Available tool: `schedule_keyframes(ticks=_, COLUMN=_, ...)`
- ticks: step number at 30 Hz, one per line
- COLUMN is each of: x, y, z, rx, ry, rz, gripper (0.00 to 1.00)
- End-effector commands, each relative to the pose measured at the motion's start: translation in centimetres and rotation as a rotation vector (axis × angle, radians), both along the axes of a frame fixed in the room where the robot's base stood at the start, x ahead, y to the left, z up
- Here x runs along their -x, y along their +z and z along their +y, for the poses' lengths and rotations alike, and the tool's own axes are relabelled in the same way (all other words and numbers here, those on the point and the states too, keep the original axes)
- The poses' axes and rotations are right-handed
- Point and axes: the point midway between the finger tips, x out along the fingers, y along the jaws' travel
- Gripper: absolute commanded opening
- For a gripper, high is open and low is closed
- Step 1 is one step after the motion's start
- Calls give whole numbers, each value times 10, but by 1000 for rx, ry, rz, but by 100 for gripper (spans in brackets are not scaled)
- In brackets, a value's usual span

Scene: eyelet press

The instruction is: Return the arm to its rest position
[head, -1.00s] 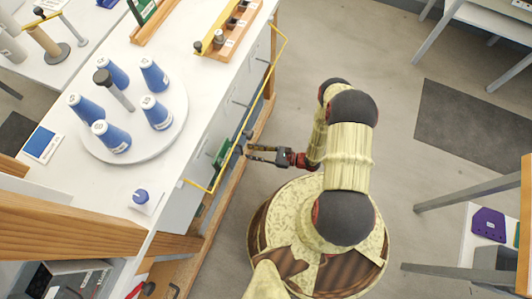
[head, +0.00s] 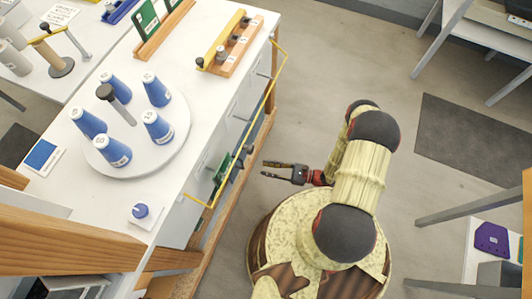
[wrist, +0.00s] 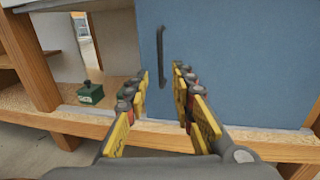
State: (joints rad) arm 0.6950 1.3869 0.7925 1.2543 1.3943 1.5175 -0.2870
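My gripper (head: 272,170) is at the end of my arm, beside the white bench and over the floor in the head view. In the wrist view its two yellow-padded fingers (wrist: 168,100) stand apart with nothing between them. Beyond them is a blue cabinet door (wrist: 230,60) with a dark vertical handle (wrist: 161,57); the fingers appear short of it. My arm is bent, with its elbow over my round base.
The white bench (head: 180,75) carries a round turntable (head: 170,150) with several blue cones. A yellow rail (head: 262,105) runs along its front edge. A green block (wrist: 91,93) sits on a wooden shelf. Open floor (head: 330,70) lies to the right.

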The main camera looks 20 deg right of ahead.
Motion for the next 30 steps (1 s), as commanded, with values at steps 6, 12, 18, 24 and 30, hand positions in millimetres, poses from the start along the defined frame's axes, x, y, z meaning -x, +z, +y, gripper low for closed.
schedule_keyframes(ticks=6, x=0, y=0, z=0, rx=0, ry=0, rz=0, gripper=25)
schedule_keyframes(ticks=12, x=12, y=-8, z=7, rx=10, ry=45, rz=50, gripper=25)
schedule_keyframes(ticks=18, x=69, y=-2, z=37, rx=-8, ry=208, rz=139, gripper=25)
schedule_keyframes(ticks=24, x=96, y=36, z=26, rx=62, ry=416, rz=140, gripper=25)
schedule_keyframes(ticks=30, x=99, y=81, z=2, rx=179, ry=592, rz=95, gripper=25)
